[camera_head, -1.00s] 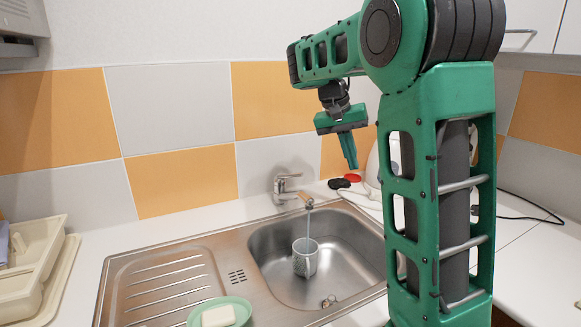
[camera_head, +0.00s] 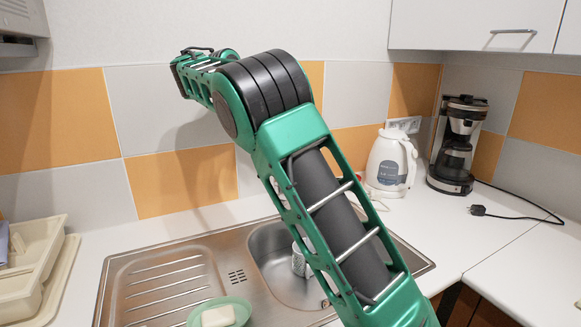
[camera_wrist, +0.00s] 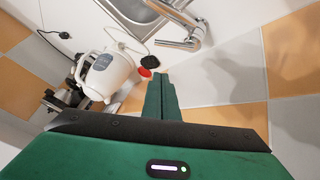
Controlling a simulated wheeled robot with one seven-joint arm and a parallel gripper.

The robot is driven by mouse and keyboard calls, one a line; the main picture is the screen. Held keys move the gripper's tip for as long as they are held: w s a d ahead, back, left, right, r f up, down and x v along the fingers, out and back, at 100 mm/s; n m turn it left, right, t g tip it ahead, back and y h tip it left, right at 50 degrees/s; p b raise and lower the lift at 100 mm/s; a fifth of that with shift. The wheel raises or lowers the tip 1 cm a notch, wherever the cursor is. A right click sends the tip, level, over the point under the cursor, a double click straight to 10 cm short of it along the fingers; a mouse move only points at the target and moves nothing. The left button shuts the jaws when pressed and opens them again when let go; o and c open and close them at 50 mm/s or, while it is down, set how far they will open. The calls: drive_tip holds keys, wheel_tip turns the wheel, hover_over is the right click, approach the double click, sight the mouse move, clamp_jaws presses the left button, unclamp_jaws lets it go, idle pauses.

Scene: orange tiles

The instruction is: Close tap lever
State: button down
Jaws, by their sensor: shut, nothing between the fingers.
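The metal tap (camera_wrist: 190,40) shows near the top of the wrist view, with two bars pointing left. The lower bar looks like the lever (camera_wrist: 170,43); the upper one looks like the spout (camera_wrist: 165,10). My gripper (camera_wrist: 162,76) is shut and empty, with its green fingers pointing up the picture toward the tap. Its tips appear below and left of the lever, with a gap between them in the picture. In the head view my arm hides the tap and the gripper. Whether water runs now cannot be told.
The steel sink (camera_head: 258,255) holds a mug (camera_head: 298,262), partly behind my arm. A white kettle (camera_head: 390,163) and coffee maker (camera_head: 458,145) stand at the right. A red item (camera_wrist: 145,72) and black item (camera_wrist: 153,61) lie near my fingertips in the picture. The tiled wall (camera_wrist: 225,80) is close.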

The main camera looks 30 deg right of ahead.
drive_tip(key=x, duration=0.8)
drive_tip(key=shift+d+f, duration=0.15)
drive_tip(key=shift+f, duration=0.05)
drive_tip(key=f, duration=0.1)
drive_tip(key=s+f, duration=0.1)
drive_tip(key=f, duration=0.1)
drive_tip(key=shift+s+f, duration=0.15)
drive_tip(key=shift+s, duration=0.05)
drive_tip(key=shift+s+d+f, duration=0.15)
drive_tip(key=shift+s+f, duration=0.4)
drive_tip(key=shift+f, duration=0.15)
